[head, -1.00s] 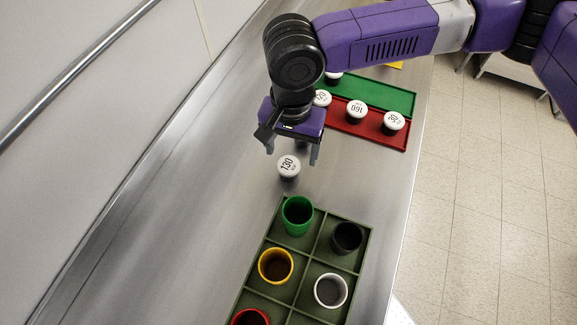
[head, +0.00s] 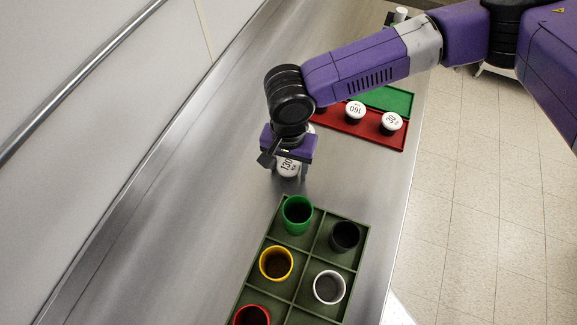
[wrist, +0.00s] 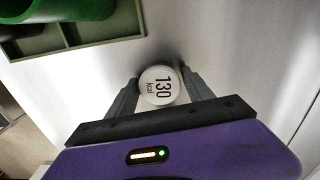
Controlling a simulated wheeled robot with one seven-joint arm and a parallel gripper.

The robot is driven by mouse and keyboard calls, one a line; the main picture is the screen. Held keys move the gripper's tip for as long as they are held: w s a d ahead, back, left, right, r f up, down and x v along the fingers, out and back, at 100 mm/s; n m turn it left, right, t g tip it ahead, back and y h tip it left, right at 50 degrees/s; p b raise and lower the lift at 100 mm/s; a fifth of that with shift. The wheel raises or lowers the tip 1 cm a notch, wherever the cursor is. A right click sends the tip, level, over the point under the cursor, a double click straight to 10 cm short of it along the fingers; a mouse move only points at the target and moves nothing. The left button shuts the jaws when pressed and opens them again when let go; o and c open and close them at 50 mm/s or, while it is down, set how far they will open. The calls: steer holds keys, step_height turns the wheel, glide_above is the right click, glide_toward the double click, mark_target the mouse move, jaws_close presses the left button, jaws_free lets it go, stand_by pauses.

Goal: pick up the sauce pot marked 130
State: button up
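The sauce pot marked 130 (head: 288,168) has a white lid and stands on the steel counter, just beyond the green divided crate. In the wrist view the pot (wrist: 159,86) sits between the tips of my gripper (wrist: 160,90), with a finger on each side. My gripper (head: 288,172) is lowered over it in the head view and partly hides it. The fingers are spread about the pot's width. Whether they touch its sides is not clear.
The green divided crate (head: 312,223) holds green (head: 297,214), black (head: 345,236), yellow (head: 276,263), white (head: 329,287) and red (head: 251,316) cups. Behind my gripper, a red tray (head: 372,131) carries white-lidded pots (head: 391,123); a green tray (head: 391,99) lies beyond. The counter left is clear.

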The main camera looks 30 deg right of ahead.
steer(key=c, duration=1)
steer(key=shift+r, duration=0.15)
